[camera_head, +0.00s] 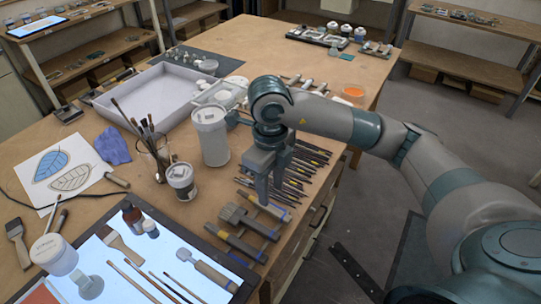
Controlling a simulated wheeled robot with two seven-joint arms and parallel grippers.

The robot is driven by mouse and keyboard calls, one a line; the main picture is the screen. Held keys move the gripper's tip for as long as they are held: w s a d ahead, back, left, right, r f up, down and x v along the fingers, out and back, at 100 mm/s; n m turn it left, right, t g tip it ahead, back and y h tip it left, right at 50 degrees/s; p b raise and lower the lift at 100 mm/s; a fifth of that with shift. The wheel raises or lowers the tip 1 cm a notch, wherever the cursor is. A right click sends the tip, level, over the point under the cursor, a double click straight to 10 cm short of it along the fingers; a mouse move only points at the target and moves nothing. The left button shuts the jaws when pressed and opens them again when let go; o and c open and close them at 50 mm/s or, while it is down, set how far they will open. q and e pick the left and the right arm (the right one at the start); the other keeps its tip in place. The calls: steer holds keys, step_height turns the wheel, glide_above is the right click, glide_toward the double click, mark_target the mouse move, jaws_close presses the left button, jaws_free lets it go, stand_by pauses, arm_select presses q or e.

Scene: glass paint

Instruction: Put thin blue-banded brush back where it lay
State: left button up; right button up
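A row of thin brushes (308,160) lies on the wooden table near its right edge; some handles show blue or yellow bands. The thin blue-banded brush cannot be singled out among them at this size. My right gripper (270,198) points down over the left part of this row, fingers low near the brushes. Its fingers hide part of the row. Whether a brush is between the fingers cannot be made out. My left gripper is not in view.
Wide flat brushes (248,221) lie in front of the row. A white canister (211,136), a smaller jar (181,181) and a glass of brushes (152,150) stand to the left. A lit panel (205,245) with tools is in front. An orange dish (353,93) sits behind.

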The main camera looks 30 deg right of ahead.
step_height(320, 180, up, 11)
steer(key=b, duration=0.2)
steer(key=shift+f, duration=0.15)
stand_by(0.3)
stand_by(0.6)
